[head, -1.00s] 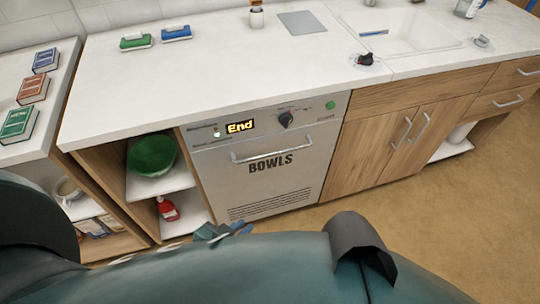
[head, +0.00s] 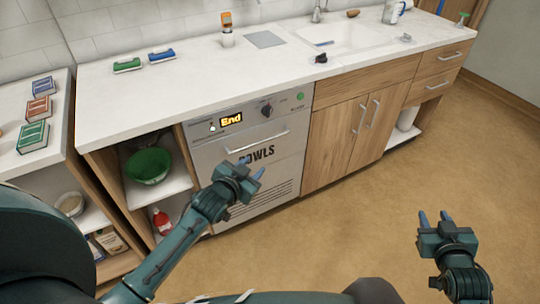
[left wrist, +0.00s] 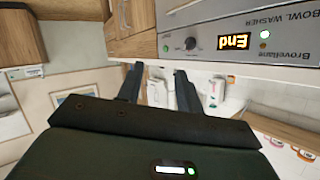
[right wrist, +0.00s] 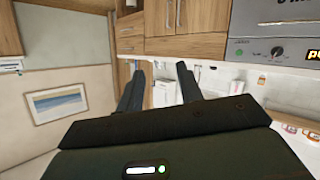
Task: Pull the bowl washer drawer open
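The bowl washer (head: 215,160) is a grey front built in under the counter, marked BOWLS, with a lit "End" display and a knob. Its drawer looks shut. A horizontal bar handle (head: 257,141) crosses the front below the panel. My left gripper (head: 254,167) is open and empty, low in front of the drawer and below the handle in the picture, hiding part of the lettering. The left wrist view shows its parted fingers (left wrist: 159,75) and the washer panel (left wrist: 205,42) upside down. My right gripper (head: 435,216) is open and empty over the floor at right.
A wooden cupboard (head: 340,140) with two doors stands right of the washer. An open shelf with a green bowl (head: 148,166) and a red bottle (head: 161,222) is at left. The white counter (head: 190,85) runs above. Floor (head: 350,225) at right is clear.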

